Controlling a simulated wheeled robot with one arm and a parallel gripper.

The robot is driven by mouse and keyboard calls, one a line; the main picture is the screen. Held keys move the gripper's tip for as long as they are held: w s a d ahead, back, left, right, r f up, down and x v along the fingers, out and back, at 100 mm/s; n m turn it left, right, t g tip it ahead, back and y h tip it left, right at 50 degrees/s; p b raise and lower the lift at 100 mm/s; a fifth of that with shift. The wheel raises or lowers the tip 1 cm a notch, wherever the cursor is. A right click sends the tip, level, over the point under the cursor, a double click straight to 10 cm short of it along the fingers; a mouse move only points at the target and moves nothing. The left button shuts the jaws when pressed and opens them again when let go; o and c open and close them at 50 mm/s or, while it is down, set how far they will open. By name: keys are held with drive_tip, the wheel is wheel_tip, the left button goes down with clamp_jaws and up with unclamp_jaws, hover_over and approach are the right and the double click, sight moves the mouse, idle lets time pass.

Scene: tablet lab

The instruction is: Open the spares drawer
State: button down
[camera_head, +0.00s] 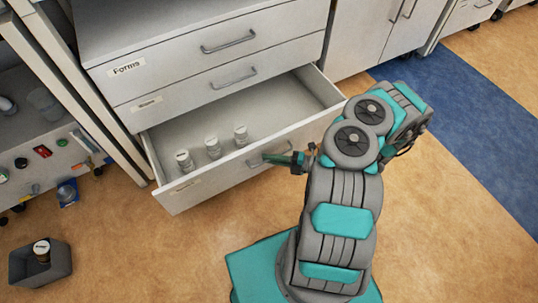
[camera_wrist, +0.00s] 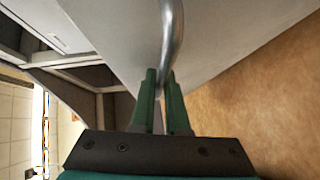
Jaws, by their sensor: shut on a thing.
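The bottom drawer (camera_head: 215,179) of the white cabinet is pulled well out, with several small lidded jars inside on its left half. Its label is too small to read. In the wrist view, the green fingers of my gripper (camera_wrist: 160,84) are shut on the metal handle (camera_wrist: 172,35), which runs up between the fingertips. The drawer front (camera_wrist: 125,35) lies just behind the handle.
Two shut drawers sit above; the top one (camera_head: 205,55) is labelled "Forms". A grey bin (camera_head: 62,265) with a jar (camera_head: 41,250) in it stands on the floor at lower left. A shelf unit (camera_head: 50,150) with small items is at left. Tan floor (camera_head: 180,260) before the drawer is free.

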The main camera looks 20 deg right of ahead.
drive_tip(key=c, duration=0.9)
unclamp_jaws()
drive_tip(key=shift+d, duration=0.1)
drive_tip(key=shift+v, duration=3.85)
